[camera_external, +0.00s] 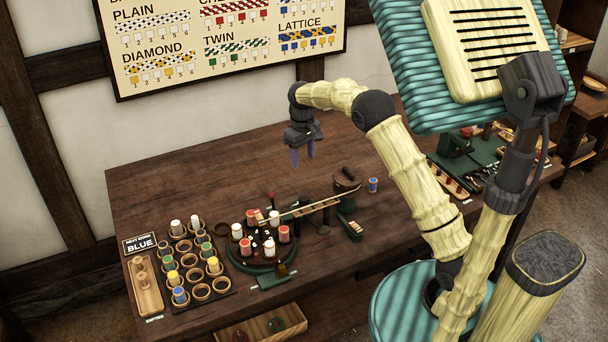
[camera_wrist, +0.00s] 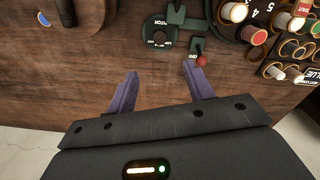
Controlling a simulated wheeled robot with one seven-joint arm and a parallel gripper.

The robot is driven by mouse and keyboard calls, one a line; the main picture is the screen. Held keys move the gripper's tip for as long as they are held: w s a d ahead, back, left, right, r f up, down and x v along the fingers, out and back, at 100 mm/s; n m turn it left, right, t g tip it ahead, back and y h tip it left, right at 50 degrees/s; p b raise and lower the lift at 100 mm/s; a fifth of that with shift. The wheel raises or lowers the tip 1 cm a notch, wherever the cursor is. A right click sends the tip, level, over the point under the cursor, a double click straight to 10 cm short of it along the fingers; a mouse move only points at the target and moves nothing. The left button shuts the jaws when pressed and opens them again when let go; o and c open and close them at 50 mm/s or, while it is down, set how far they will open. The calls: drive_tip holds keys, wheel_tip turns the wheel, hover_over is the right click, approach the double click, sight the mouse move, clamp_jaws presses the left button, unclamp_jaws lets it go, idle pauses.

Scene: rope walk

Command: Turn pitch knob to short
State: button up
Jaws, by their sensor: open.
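The pitch knob (camera_wrist: 159,40) is a small dark round piece by the lettering "PITCH" in the wrist view. The small lettering around it is too blurred to read its setting. In the external view its spot on the bench is too small to make out clearly. My gripper (camera_external: 303,159) hangs above the back part of the bench, open and empty. Its two purple fingers (camera_wrist: 161,72) are spread apart in the wrist view, with the knob beyond the tips. The fingers touch nothing.
A red-balled lever (camera_wrist: 201,60) stands just beside the right finger in the wrist view. The green braiding disc (camera_external: 248,267) holds several bobbins. A spool rack (camera_external: 223,279), a wooden drum (camera_external: 346,186) and a blue spool (camera_external: 373,185) share the bench. The back left is clear.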

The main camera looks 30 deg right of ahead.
sight(304, 198)
wheel_tip(304, 198, down, 17)
drive_tip(key=shift+d+r+p, duration=0.15)
drive_tip(key=shift+p, duration=0.6)
drive_tip(key=c, duration=1)
